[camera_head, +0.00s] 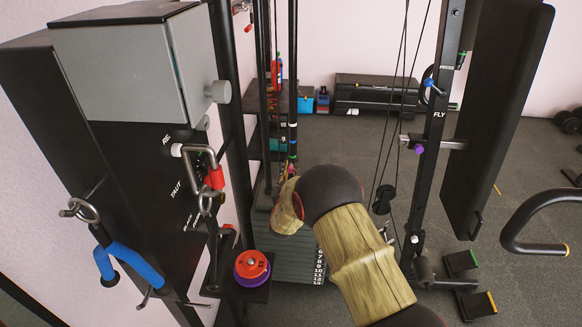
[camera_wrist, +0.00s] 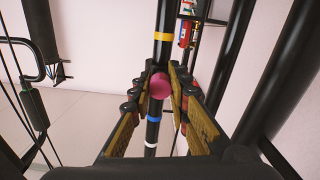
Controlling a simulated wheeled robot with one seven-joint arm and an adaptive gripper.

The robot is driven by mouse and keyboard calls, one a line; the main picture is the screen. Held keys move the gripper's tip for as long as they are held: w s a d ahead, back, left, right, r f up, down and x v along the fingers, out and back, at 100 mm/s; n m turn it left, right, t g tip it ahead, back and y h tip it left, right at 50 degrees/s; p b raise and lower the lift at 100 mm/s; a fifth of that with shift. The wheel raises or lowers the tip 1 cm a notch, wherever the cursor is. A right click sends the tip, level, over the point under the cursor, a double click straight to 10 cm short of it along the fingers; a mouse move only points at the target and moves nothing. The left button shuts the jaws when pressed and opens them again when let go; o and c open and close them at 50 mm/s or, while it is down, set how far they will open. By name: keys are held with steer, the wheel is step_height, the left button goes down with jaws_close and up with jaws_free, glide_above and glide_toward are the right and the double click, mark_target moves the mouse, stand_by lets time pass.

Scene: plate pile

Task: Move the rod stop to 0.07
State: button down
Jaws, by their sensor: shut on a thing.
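The rod stop shows in the wrist view as a round pink knob (camera_wrist: 160,88) on an upright black rod (camera_wrist: 164,16). A yellow band (camera_wrist: 163,37) marks the rod above the knob, with blue and white bands below it. My gripper (camera_wrist: 160,72) has its fingers on both sides of the knob and is shut on it; the exact contact is partly hidden. In the head view the banded rod (camera_head: 293,105) runs down towards the end of my arm. My fingertips and the knob cannot be made out clearly there.
A weight stack (camera_head: 285,258) with numbered plates stands below my arm. Cables and a black frame post (camera_head: 432,130) are to the right. A black panel with a grey box (camera_head: 125,70) and hanging handles is close on the left. Shelves stand behind the rod.

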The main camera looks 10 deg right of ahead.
steer(key=shift+r, duration=0.1)
steer(key=c, duration=1.6)
jaws_free()
steer(key=shift+c, duration=0.2)
steer(key=v, duration=1.2)
